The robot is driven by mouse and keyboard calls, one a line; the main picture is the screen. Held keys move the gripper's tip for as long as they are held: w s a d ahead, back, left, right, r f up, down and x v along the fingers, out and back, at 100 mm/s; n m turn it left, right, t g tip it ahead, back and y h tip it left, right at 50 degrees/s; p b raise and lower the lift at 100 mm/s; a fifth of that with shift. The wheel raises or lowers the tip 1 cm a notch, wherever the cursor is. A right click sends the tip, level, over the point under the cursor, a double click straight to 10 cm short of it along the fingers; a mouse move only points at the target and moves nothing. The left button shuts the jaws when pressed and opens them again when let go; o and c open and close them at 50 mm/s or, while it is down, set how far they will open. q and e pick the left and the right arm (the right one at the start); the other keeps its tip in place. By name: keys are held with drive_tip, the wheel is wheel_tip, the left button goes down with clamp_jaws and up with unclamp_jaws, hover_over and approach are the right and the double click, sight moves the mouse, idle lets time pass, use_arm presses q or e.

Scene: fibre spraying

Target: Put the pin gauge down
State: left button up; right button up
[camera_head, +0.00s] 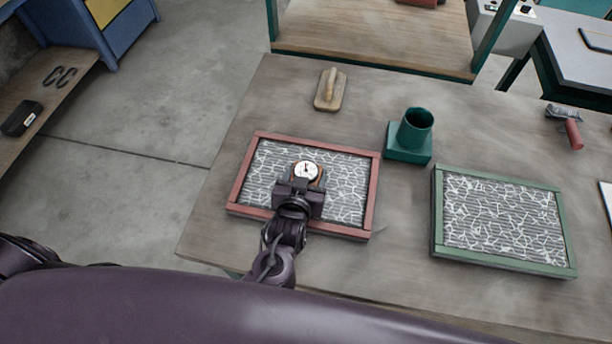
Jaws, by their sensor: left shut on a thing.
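The pin gauge (306,171) shows a round white dial with a dark needle and a brownish body. My left gripper (301,186) is shut on it, over the middle of the red-framed panel (258,136). The panel holds a grey surface with white fibre strands. I cannot tell whether the gauge touches that surface, since the gripper hides its lower part. My right gripper is not in view.
A green-framed panel (436,215) with similar fibres lies to the right. A green cup-shaped holder (409,154) stands between and behind the panels. A wooden float (329,91) lies at the back. A red-handled tool (573,134) lies far right. Bare table (405,225) separates the panels.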

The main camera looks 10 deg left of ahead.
use_arm(q)
drive_tip(key=o, duration=1.1)
drive_tip(key=shift+f, duration=0.15)
drive_tip(key=shift+r, duration=0.2)
drive_tip(key=b+v, duration=0.1)
drive_tip(key=v, duration=1.1)
drive_tip(key=shift+b, duration=0.4)
